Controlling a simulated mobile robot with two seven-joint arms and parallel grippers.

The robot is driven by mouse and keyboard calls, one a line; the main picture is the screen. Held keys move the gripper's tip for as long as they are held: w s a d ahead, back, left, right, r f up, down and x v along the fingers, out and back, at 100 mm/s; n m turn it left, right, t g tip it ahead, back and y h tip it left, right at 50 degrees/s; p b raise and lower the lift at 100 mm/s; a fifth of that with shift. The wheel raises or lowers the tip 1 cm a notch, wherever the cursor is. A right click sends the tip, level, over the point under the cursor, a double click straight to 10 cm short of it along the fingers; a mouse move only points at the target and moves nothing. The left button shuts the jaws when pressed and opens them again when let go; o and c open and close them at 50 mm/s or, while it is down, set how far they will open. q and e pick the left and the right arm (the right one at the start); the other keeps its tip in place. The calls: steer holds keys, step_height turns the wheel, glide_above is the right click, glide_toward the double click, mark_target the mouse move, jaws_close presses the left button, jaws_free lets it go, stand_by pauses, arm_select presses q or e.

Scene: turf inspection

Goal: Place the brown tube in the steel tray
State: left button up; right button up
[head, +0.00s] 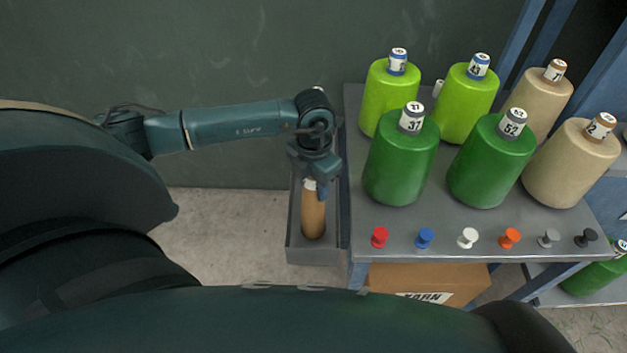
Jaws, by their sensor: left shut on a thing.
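The brown tube (313,216) hangs upright, with a white label near its top. My left gripper (314,184) points down and is shut on the tube's upper end. The steel tray (314,256) is a grey open box at the left side of the cart. The tube appears over or inside the tray; whether its lower end touches the tray's floor I cannot tell. My right gripper is out of view.
A grey cart top (400,236) carries green spools (401,160), lime spools (389,97) and beige spools (570,165). A row of coloured pegs (467,238) lines its front edge. A cardboard box (430,281) sits below. Floor left of the tray is clear.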

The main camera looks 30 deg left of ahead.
arm_select(q)
steer(key=o, duration=1.2)
steer(key=shift+f, duration=0.1)
